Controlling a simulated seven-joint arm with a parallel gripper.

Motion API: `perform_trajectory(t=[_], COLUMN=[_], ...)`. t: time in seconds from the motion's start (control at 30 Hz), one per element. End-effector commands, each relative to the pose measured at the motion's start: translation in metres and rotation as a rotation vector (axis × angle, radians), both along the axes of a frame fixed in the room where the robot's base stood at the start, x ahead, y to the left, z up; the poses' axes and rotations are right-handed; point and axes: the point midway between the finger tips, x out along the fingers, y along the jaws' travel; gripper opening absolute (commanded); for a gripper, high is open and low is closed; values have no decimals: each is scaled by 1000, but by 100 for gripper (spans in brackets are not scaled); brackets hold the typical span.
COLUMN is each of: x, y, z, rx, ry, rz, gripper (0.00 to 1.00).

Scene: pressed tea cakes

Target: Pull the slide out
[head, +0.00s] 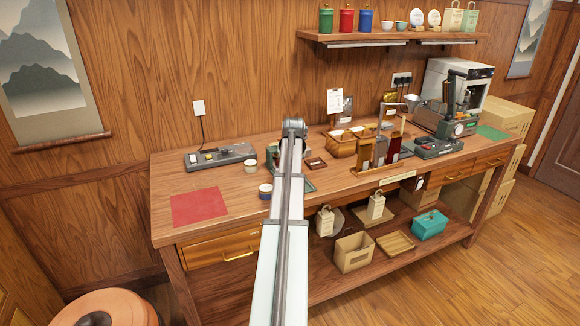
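No part that I can clearly make out as the slide shows at this size. A dark grey press-like machine (459,125) with an upright lever stands at the right end of the bench. A low flat grey device (220,157) lies at the left of the bench, and another flat dark device (432,147) lies in front of the machine. My arm rises from the bottom centre to a joint above the bench. My gripper does not show; the arm's far part is hidden behind its near link.
A shelf (390,36) hangs above. Boxes, bags and a teal bin (429,224) stand below. Cartons (507,115) stand right.

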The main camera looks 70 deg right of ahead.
Motion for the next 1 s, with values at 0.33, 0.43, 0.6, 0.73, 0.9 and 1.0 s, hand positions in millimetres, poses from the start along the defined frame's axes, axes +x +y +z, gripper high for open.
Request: perform_trajectory(t=[0.33,0.43,0.6,0.73,0.9,1.0], x=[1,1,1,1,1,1], y=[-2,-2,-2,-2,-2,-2], z=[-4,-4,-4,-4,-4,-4], rx=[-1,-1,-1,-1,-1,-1], ry=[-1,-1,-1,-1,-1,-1], rz=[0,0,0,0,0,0], gripper=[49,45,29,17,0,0])
